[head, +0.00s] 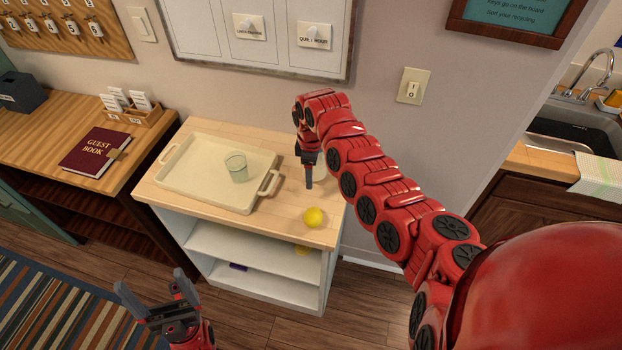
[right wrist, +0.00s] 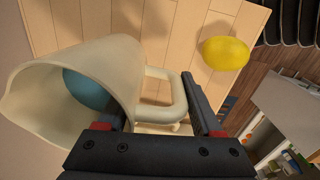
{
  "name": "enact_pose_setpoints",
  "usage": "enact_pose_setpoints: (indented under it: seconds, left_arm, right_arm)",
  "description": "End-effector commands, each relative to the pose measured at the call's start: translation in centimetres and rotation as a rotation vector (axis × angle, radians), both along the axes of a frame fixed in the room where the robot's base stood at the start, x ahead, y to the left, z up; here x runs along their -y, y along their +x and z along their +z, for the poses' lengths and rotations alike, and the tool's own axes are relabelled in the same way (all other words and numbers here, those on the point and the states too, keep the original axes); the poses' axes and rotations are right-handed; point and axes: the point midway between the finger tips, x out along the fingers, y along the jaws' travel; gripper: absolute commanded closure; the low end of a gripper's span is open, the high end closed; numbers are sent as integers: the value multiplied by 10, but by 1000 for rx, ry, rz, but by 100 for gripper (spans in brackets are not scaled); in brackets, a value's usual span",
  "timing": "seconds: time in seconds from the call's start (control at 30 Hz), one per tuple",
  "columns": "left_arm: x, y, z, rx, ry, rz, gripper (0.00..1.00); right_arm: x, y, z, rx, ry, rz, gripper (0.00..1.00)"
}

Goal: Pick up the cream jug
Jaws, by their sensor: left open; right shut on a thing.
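The cream jug (right wrist: 115,62) fills the left of the right wrist view, its wide mouth facing left. A round blue thing (right wrist: 88,88) shows inside it. Its loop handle (right wrist: 152,76) lies between the fingers of my right gripper (right wrist: 160,98), which is shut on it. In the head view my right gripper (head: 308,184) points down over the right part of the wooden shelf top, and the jug is mostly hidden behind my arm. Whether the jug touches the top is hard to tell. My left gripper (head: 154,288) is open and empty, low in front of the shelf.
A cream tray (head: 190,184) holding a greenish glass (head: 237,168) stands on the shelf top (head: 262,222), left of my right gripper. A lemon (head: 314,217) lies near the front right edge, also in the wrist view (right wrist: 225,52). The wall is close behind.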

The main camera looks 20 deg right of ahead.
Motion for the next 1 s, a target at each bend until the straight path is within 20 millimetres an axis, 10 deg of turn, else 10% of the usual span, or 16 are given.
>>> enact_pose_setpoints:
  seconds: [1.0]
  left_arm:
    - [0, 0, -34, 0, 0, 0, 5]
  right_arm:
    - [0, 1, 68, 6, 0, 1, 100]
